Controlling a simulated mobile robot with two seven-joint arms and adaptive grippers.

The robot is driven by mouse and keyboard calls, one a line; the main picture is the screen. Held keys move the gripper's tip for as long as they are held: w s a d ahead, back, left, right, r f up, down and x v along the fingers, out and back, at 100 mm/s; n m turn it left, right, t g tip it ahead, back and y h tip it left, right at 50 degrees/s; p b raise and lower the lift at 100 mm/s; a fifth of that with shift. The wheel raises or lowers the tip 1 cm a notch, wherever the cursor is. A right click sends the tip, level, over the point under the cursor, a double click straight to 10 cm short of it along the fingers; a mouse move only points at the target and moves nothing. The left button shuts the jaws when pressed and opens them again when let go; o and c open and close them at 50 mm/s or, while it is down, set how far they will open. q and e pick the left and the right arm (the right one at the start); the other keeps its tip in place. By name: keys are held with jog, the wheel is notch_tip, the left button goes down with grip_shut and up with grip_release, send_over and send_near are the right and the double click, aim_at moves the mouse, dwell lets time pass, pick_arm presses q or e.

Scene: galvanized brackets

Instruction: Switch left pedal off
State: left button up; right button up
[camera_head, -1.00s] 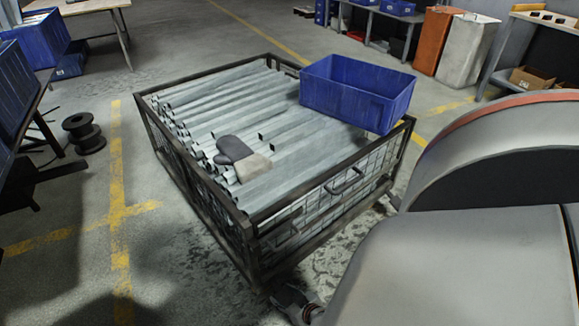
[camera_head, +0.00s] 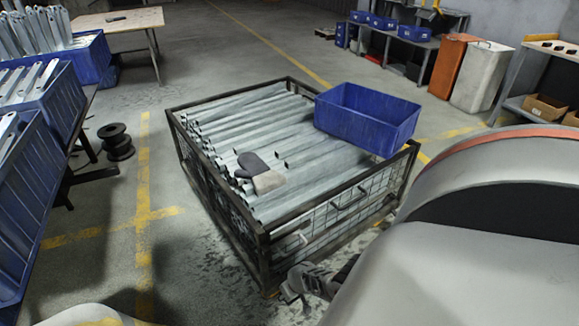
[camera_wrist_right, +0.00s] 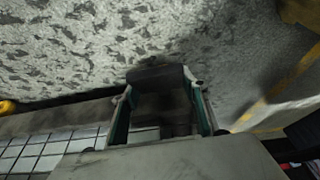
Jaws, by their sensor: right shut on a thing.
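My right gripper (camera_head: 308,284) is low by the near corner of the wire-mesh crate (camera_head: 263,245). In the right wrist view, my right gripper (camera_wrist_right: 160,98) has its two fingers at either side of a dark block (camera_wrist_right: 155,76) and is shut on it. I cannot tell for sure whether this block is the left pedal. A small yellow-orange part (camera_head: 270,293) shows at the foot of the crate's near corner, and a yellow part (camera_wrist_right: 7,107) shows at the left edge of the wrist view. My left gripper is not in view.
The crate holds many galvanized profiles, a grey mitt (camera_head: 260,171) and a blue bin (camera_head: 366,120). A cable spool (camera_head: 116,141) stands on the floor at left, near blue bins (camera_head: 30,190) of brackets. Floor between them is clear.

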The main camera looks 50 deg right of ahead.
dwell(0.6)
jog(key=o, duration=1.6)
jog(key=shift+d+r, duration=0.1)
jog(key=shift+r, duration=0.05)
jog(key=shift+r, duration=0.25)
jog(key=shift+v, duration=5.65)
